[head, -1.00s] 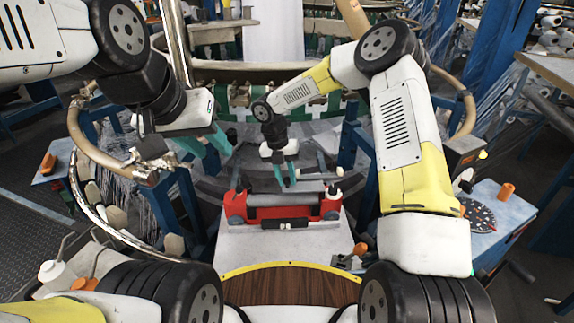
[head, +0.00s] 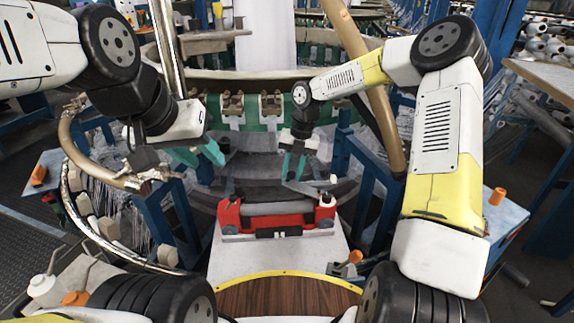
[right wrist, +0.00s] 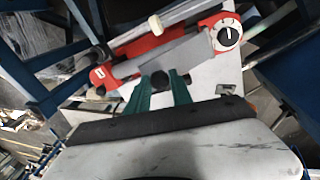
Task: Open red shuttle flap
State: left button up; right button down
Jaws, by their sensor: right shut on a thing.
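The red shuttle (head: 229,216) sits on a white board in front of me, with a grey roller across its middle and a black block at its front. A thin grey flap (head: 318,187) stands out above its back edge. My right gripper (head: 291,179) is over the back of the shuttle, its green fingers shut on the flap. In the right wrist view the fingers (right wrist: 158,88) close around a dark round knob by the grey flap (right wrist: 165,58); the exact contact is partly hidden. My left gripper (head: 199,156) is open and empty, up and left of the shuttle.
The white board (head: 240,258) ends at a wooden, yellow-edged surface (head: 285,295) near me. An orange spool (head: 497,196) is on the blue table at right.

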aim_at(301, 186)
jog(key=shift+d+r, duration=0.2)
jog(key=shift+d, duration=0.6)
jog(key=c, duration=1.1)
grip_release()
jog(key=shift+c, duration=0.2)
jog(key=shift+a, duration=0.1)
jog(key=shift+r, duration=0.25)
notch_tip(301, 186, up, 7)
jog(key=d, duration=0.1)
jog(key=shift+w+d, duration=0.2)
jog(key=shift+w, duration=0.05)
jog(key=shift+r, duration=0.15)
